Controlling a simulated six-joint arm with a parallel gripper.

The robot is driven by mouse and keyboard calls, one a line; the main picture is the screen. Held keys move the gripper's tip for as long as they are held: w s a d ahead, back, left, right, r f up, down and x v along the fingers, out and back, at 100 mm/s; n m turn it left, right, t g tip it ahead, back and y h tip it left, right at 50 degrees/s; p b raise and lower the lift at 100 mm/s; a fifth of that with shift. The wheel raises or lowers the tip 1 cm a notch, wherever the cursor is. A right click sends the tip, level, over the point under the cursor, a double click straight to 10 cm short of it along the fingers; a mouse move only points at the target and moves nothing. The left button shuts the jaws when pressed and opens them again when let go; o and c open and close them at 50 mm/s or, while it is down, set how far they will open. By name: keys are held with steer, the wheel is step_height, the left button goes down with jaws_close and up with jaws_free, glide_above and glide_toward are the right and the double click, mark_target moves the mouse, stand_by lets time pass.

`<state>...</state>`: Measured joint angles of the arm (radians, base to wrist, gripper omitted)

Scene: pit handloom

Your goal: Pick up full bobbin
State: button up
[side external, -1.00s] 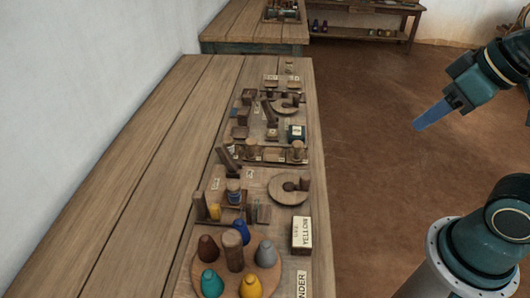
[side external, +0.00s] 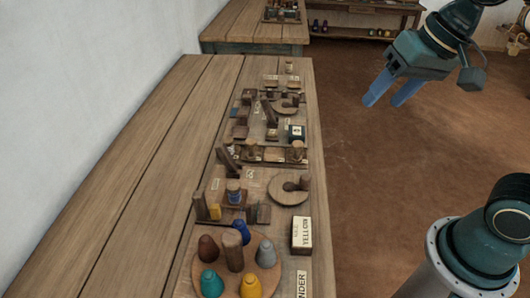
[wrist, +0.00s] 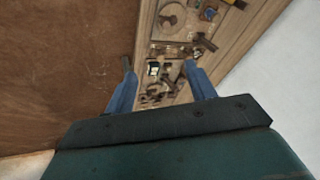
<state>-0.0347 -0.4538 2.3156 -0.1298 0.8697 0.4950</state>
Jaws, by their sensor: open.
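Several coloured bobbin-like pieces stand on a round wooden board (side external: 222,265) at the near end of the bench: brown, teal (side external: 211,284), yellow (side external: 251,287), grey (side external: 266,254) and blue. A blue-wound piece (side external: 234,190) stands in a small wooden holder behind them. I cannot tell by label which one is the full bobbin. My gripper (side external: 383,102) is open and empty, high above the floor to the right of the bench, its two blue fingers pointing down and left. In the wrist view its fingers (wrist: 159,72) are spread, with the bench far beyond.
A wooden bench (side external: 120,185) runs along the white wall; its left side is clear. A second table (side external: 255,33) stands behind.

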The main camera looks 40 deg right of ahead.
steer(key=w+a+f+m+g+y, duration=0.1)
steer(key=w+a+m, duration=0.3)
steer(key=w, duration=0.3)
steer(key=m+g+y, duration=0.2)
steer(key=m+g, duration=0.2)
steer(key=m, duration=0.6)
glide_toward(235, 184)
steer(key=d+v, duration=0.1)
steer(key=v, duration=0.2)
steer(key=shift+s+a+f, duration=0.1)
steer(key=shift+a+f, duration=0.1)
steer(key=shift+a, duration=0.1)
steer(key=shift+x, duration=4.3)
steer(key=shift+a, duration=0.15)
steer(key=shift+x, duration=2.5)
steer(key=shift+a, duration=0.15)
